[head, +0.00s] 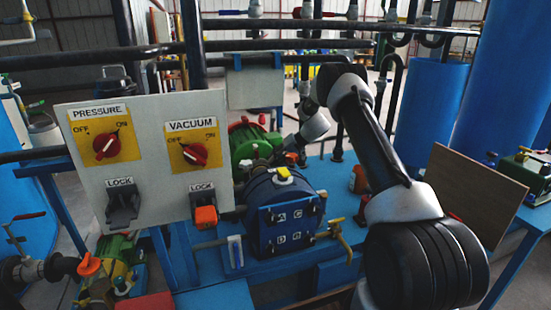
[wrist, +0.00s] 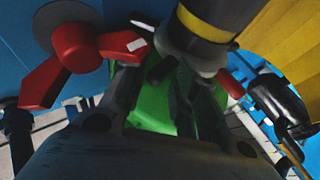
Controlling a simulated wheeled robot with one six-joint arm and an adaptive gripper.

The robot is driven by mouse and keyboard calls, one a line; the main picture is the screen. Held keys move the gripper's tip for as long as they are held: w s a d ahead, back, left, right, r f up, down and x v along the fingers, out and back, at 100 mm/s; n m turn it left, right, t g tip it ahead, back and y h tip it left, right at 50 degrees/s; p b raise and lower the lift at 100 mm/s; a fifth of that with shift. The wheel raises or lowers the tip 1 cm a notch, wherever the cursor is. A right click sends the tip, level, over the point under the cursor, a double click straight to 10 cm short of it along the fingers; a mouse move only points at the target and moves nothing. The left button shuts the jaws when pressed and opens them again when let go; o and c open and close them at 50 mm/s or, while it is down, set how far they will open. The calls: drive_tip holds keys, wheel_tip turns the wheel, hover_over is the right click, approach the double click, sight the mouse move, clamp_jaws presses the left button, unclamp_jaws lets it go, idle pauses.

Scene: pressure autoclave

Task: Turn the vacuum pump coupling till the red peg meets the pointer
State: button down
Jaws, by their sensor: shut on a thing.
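In the wrist view, my gripper (wrist: 165,75) is shut on a grey, lobed coupling (wrist: 188,50) at the end of a dark shaft with a yellow band. A small red peg (wrist: 232,86) sticks out at the coupling's right side. A red part with a white mark (wrist: 122,46) reaches towards the coupling from the left; I cannot tell whether it is the pointer. The peg and this red part are apart, on opposite sides of the coupling. In the head view, my gripper is low behind the blue vessel, beside the green pump (head: 250,142); the coupling is hard to make out there.
A blue lettered vessel (head: 285,210) stands in front of my gripper. A panel (head: 150,165) with PRESSURE and VACUUM knobs and locks is at left. Black pipes (head: 200,48) cross above. A brown board (head: 475,195) leans at right. A red handle (wrist: 60,65) is close at left in the wrist view.

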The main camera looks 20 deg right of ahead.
drive_tip(key=shift+s+a+f, duration=0.15)
drive_tip(key=shift+f, duration=0.25)
drive_tip(key=shift+s+a+f, duration=0.1)
drive_tip(key=shift+f, duration=0.3)
drive_tip(key=c, duration=1.4)
unclamp_jaws()
drive_tip(key=shift+w+f, duration=0.1)
drive_tip(key=shift+c, duration=0.2)
drive_tip(key=shift+a, duration=0.15)
drive_tip(key=shift+w, duration=0.1)
